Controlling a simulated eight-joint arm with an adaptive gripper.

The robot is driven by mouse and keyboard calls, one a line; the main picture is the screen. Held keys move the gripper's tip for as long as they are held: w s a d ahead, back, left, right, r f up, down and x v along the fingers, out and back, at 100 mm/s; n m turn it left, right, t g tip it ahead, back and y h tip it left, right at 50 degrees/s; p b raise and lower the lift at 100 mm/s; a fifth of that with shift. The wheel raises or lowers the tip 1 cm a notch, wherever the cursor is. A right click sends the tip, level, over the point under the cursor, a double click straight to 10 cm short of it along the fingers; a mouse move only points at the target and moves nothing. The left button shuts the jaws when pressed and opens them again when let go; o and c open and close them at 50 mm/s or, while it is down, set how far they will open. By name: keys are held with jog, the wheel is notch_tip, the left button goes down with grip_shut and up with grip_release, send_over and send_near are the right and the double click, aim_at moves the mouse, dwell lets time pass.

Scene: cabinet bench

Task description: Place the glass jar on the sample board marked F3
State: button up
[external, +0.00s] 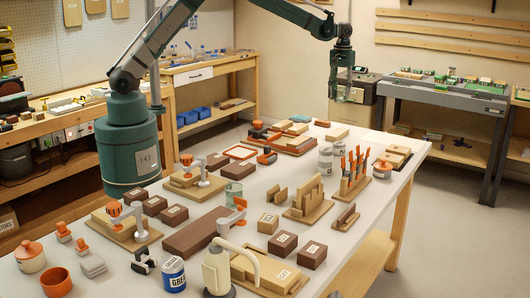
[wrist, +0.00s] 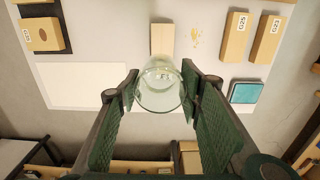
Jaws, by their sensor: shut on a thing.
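In the wrist view, my gripper (wrist: 158,88) is shut on a clear, greenish glass jar (wrist: 160,96), with a finger on each side of it. A pale wooden board (wrist: 162,38) lies beyond the jar; a mark at its near end shows through the glass and looks like F3, but it is blurred. In the external view, my gripper (external: 344,92) hangs in the air above the far end of the white bench (external: 408,160). The jar is hard to make out between the fingers there. The height of the jar above the board cannot be told exactly.
In the wrist view, wooden blocks marked G25 (wrist: 236,38) and G23 (wrist: 267,40) and a teal pad (wrist: 244,92) lie to the right. A block (wrist: 42,34) lies at left, near a bare white sheet (wrist: 82,86). Upright tools in a rack (external: 355,172) stand on the bench.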

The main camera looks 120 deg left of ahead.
aim_at(340, 102)
jog(key=shift+s+a, duration=0.35)
jog(key=shift+a, duration=0.1)
jog(key=shift+f, duration=2.5)
jog(key=shift+f, duration=0.1)
jog(key=shift+f, duration=3)
jog(key=shift+f, duration=0.1)
jog(key=shift+f+b, duration=0.35)
jog(key=shift+f, duration=1.45)
jog(key=shift+f, duration=0.1)
